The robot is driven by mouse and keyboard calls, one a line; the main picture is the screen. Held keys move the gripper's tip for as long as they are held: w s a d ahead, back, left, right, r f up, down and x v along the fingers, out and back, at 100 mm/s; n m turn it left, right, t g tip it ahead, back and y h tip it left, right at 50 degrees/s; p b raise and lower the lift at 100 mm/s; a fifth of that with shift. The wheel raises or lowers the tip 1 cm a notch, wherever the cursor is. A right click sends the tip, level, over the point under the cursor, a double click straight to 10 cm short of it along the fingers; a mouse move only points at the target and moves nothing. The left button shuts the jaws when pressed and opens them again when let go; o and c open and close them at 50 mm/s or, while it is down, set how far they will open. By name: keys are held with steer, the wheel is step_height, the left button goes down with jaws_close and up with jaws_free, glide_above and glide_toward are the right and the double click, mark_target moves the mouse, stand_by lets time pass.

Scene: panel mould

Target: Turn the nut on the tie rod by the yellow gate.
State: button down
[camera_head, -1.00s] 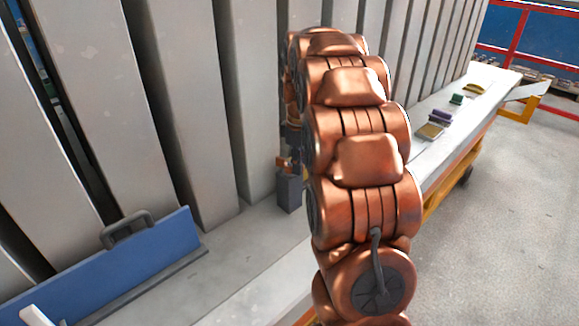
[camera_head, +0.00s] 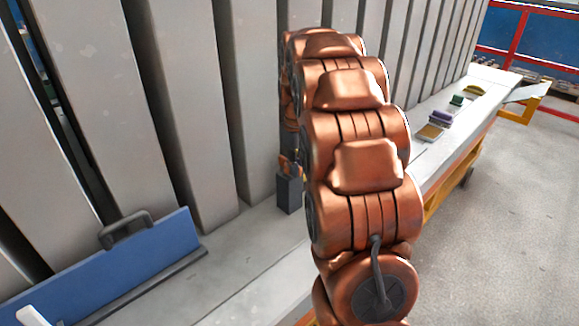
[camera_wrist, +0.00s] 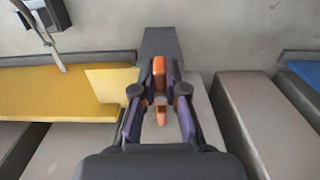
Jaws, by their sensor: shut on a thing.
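In the wrist view, the orange nut (camera_wrist: 158,66) stands between the fingertips of my gripper (camera_wrist: 159,88), in front of a dark grey block (camera_wrist: 160,40). Its long orange bar shows above and below the fingers. My gripper is shut on it. The tie rod itself is mostly hidden behind the nut and fingers. The yellow gate (camera_wrist: 60,92) lies just left of the gripper, with a pale yellow plate (camera_wrist: 112,88) at its near end.
A blue gate (camera_head: 150,255) with a dark handle (camera_head: 126,230) stands at lower left in the head view. Tall grey panels (camera_head: 190,120) line the back. Small coloured items, including a purple one (camera_head: 441,117), lie on the bench to the right. The floor at right is clear.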

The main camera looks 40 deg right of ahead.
steer(key=shift+a+r+m, duration=0.1)
steer(key=shift+a+m, duration=0.1)
steer(key=shift+m, duration=0.5)
steer(key=shift+a+m, duration=0.2)
steer(key=shift+m, duration=0.5)
steer(key=c, duration=1.1)
jaws_free()
steer(key=shift+c, duration=0.2)
step_height(320, 180, up, 12)
